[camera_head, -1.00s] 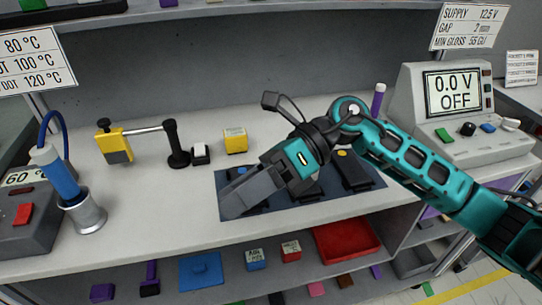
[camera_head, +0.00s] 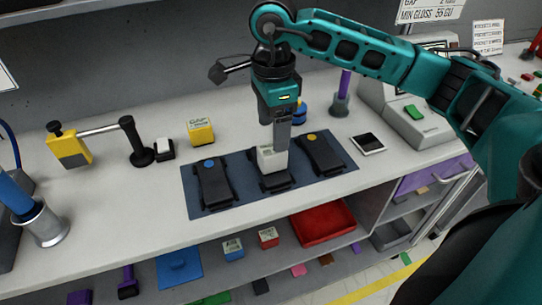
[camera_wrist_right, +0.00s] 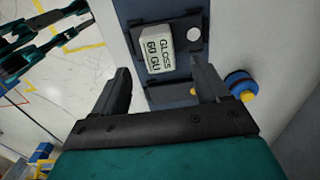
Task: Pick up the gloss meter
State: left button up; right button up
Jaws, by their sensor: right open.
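The gloss meter (camera_head: 267,158) is a small pale block on the middle of three black holders on the dark blue mat (camera_head: 233,206). In the right wrist view the gloss meter (camera_wrist_right: 159,50), labelled "GLOSS 60 GU", lies beyond my fingertips, between their lines. My right gripper (camera_head: 277,143) points down at the middle holder, and a finger hides part of the meter in the head view. In the right wrist view the gripper (camera_wrist_right: 163,82) is open, with nothing between its fingers.
Black holders with a blue dot (camera_head: 214,183) and a yellow dot (camera_head: 320,153) flank the middle one. A blue item (camera_wrist_right: 240,85) stands near one finger. A yellow box (camera_head: 201,131), a purple rod in a stand (camera_head: 342,92) and a dark-screened card (camera_head: 367,144) are around the mat.

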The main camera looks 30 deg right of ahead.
aim_at(272, 158)
jog(key=shift+a+f, duration=0.1)
jog(key=shift+f, duration=3)
jog(key=shift+c, duration=0.3)
